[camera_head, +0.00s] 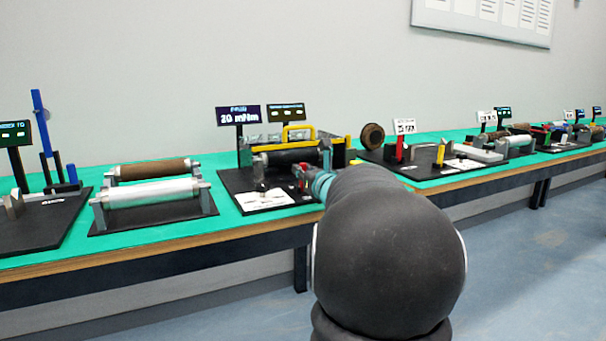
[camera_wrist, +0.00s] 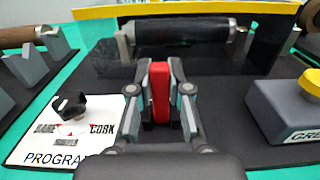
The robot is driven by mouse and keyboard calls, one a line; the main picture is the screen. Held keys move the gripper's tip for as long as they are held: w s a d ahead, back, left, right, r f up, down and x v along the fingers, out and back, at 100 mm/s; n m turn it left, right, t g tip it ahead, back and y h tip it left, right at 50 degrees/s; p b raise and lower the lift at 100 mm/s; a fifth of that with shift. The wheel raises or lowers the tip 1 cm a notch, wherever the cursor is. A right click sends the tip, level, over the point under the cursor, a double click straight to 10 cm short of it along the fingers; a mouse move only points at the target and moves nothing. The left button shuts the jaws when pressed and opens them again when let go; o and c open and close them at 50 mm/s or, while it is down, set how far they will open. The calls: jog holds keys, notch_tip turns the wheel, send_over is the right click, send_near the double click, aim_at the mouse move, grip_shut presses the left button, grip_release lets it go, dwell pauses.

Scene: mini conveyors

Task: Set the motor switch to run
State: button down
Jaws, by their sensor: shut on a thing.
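My gripper (camera_wrist: 160,80) is shut on a red upright piece (camera_wrist: 160,100), which looks like the motor switch's lever, in the wrist view. Its base and any run mark are hidden by my fingers and wrist. In the head view, my gripper (camera_head: 302,176) is at the front of the station with the black roller (camera_head: 288,157); the red there is small and partly covered. The black roller (camera_wrist: 182,30) lies behind my fingertips in the wrist view.
Left of my gripper, a black knob (camera_wrist: 69,104) stands on a white program label (camera_wrist: 40,143). At right is a grey box (camera_wrist: 285,112) with a yellow button (camera_wrist: 311,82). A sign (camera_head: 238,116) reads 20 mNm.

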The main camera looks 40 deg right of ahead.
jog(key=b, duration=0.3)
jog(key=shift+s+f+t+b, duration=0.2)
jog(key=shift+f+t+b, duration=0.15)
jog(key=shift+t, duration=0.05)
jog(key=shift+r+b, duration=0.1)
jog(key=shift+b, duration=0.3)
jog(key=shift+s+r, duration=0.1)
jog(key=shift+r, duration=0.15)
jog(key=c, duration=1.1)
grip_release()
jog(key=v, duration=1.2)
jog(key=shift+f, duration=0.25)
